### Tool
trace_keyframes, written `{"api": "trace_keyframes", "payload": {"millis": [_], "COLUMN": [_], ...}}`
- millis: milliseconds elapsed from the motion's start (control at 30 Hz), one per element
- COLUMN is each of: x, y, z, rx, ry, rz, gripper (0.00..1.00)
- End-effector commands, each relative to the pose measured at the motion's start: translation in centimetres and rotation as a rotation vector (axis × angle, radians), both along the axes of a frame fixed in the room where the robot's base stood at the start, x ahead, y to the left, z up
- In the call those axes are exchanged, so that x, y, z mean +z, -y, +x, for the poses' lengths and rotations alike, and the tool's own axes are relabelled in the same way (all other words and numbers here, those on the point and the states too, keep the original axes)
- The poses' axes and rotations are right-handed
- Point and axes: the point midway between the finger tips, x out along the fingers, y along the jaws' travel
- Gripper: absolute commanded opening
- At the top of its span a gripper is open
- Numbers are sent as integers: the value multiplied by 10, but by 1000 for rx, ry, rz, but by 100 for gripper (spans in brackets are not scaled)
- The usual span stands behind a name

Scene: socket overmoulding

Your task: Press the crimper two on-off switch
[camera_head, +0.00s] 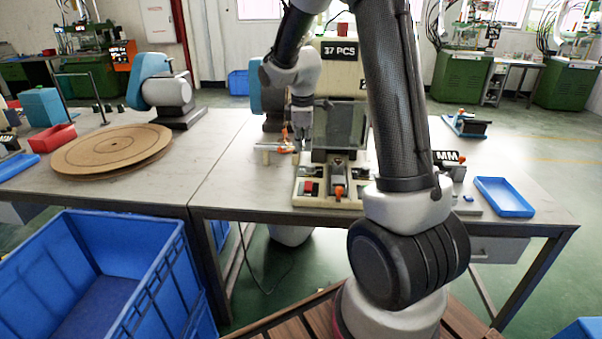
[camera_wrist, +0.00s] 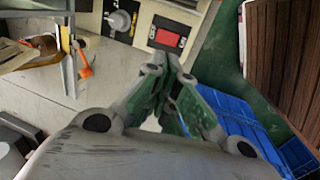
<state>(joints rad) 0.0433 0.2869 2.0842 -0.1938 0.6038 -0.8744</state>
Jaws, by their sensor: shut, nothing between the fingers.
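Crimper two (camera_head: 340,85) stands on the table, with a "37 PCS" sign and a partly hidden number sign. A red switch (camera_head: 308,187) sits on the front left of its base. In the wrist view the red switch (camera_wrist: 167,38) lies on a dark panel beside a grey knob (camera_wrist: 121,20). My gripper (camera_head: 301,122) is shut and empty, over the table at the left of the crimper in the head view. In the wrist view my gripper (camera_wrist: 169,95) points toward the switch area; the switch stays visible beyond the fingers. I see no contact with it.
An orange lever (camera_wrist: 85,66) and an orange part (camera_head: 338,191) stand by the crimper. A round wooden board (camera_head: 105,148) lies at left. Blue crates (camera_head: 120,270) stand in front of the table. A blue tray (camera_head: 503,197) is at right.

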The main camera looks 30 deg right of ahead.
Motion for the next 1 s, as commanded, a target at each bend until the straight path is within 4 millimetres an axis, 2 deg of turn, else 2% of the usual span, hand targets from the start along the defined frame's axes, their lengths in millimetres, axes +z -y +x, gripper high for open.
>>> {"api": "trace_keyframes", "payload": {"millis": [300, 467, 1000], "x": [0, -11, -114], "y": [0, 1, 13], "z": [1, 3, 20], "rx": [-4, -5, -5], "ry": [3, 1, 0], "rz": [1, 2, 2], "gripper": [0, 0, 0]}}
